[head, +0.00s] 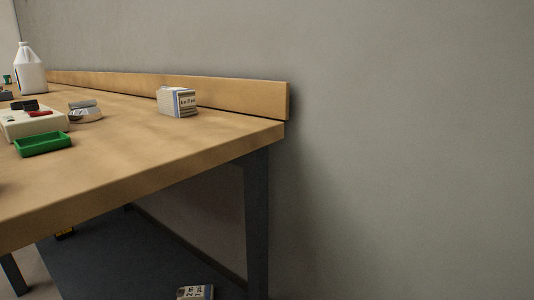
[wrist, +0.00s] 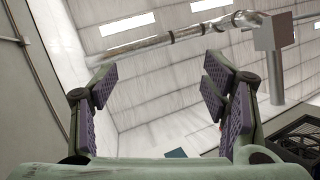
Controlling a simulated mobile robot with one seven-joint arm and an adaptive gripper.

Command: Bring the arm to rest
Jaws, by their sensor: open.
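My gripper (wrist: 158,88) shows in the wrist view with its two fingers spread wide apart. The purple pads face each other with nothing between them. The wrist view looks up past the fingers at the ceiling. My arm and gripper do not show in the head view.
A wooden workbench (head: 150,160) fills the left of the head view. On it are a small box (head: 177,102), a green tray (head: 42,144), a white jug (head: 30,70) and other items. Another box (head: 195,292) lies below the bench. Bare wall (head: 410,150) fills the right.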

